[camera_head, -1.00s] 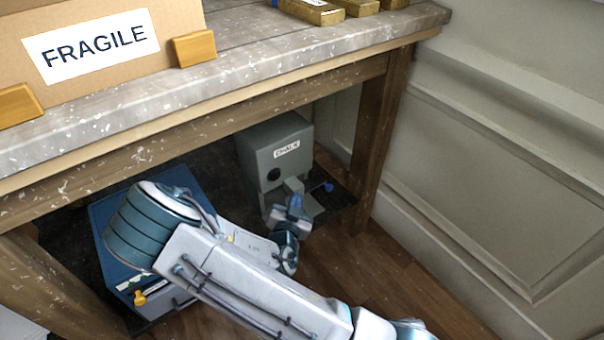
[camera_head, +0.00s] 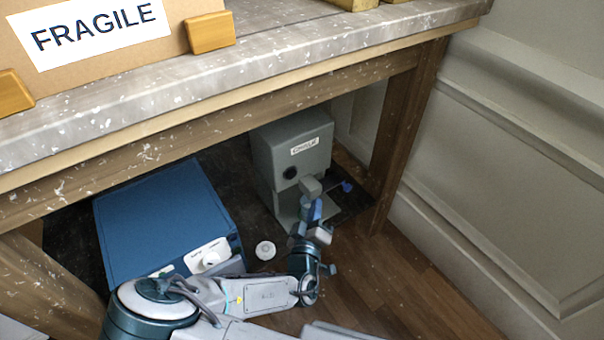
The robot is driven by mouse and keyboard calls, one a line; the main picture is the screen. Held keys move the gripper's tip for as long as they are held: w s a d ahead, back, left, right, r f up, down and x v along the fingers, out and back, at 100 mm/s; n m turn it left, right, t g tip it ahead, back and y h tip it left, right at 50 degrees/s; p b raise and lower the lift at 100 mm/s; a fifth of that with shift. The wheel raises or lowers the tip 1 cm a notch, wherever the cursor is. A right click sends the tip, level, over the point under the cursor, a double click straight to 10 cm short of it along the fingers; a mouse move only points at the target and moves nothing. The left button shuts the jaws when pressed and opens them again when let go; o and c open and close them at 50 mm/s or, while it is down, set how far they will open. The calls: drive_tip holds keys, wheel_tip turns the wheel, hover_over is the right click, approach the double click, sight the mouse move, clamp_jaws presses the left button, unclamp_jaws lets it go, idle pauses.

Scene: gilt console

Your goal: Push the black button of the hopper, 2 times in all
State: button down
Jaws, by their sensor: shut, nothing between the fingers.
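The hopper (camera_head: 275,150) is a grey box labelled "CHALK", standing on a dark surface under the table. Its round black button (camera_head: 290,173) is on the front face, below the label, and is in plain view. A grey spout-like block juts out just right of and below the button. My gripper (camera_head: 312,208) is shut and empty in front of the hopper. In the picture it is below and to the right of the button, apart from it. Its fingertips are small and overlap the hopper's lower front, so their exact distance from it is unclear.
A blue box (camera_head: 160,215) with a white knob (camera_head: 209,255) stands left of the hopper. A white round piece (camera_head: 265,250) lies between them. The table edge (camera_head: 230,88) overhangs; a table leg (camera_head: 405,130) stands right.

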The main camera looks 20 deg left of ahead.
sight(297, 172)
drive_tip(key=shift+w, duration=0.1)
drive_tip(key=w+a+b, duration=0.1)
drive_tip(key=w+a, duration=0.4)
drive_tip(key=a, duration=0.1)
drive_tip(key=shift+w+a, duration=0.3)
drive_tip(key=shift+w, duration=0.05)
drive_tip(key=shift+a, duration=0.1)
idle(2.1)
drive_tip(key=shift+w+a, duration=0.2)
drive_tip(key=shift+w, duration=0.05)
drive_tip(key=shift+w+a, duration=0.25)
drive_tip(key=shift+a, duration=0.05)
idle(0.7)
drive_tip(key=shift+s+d, duration=0.55)
drive_tip(key=shift+d, duration=0.05)
idle(0.3)
drive_tip(key=shift+s+d+p, duration=0.45)
drive_tip(key=shift+s+d, duration=1.15)
drive_tip(key=shift+d, duration=0.3)
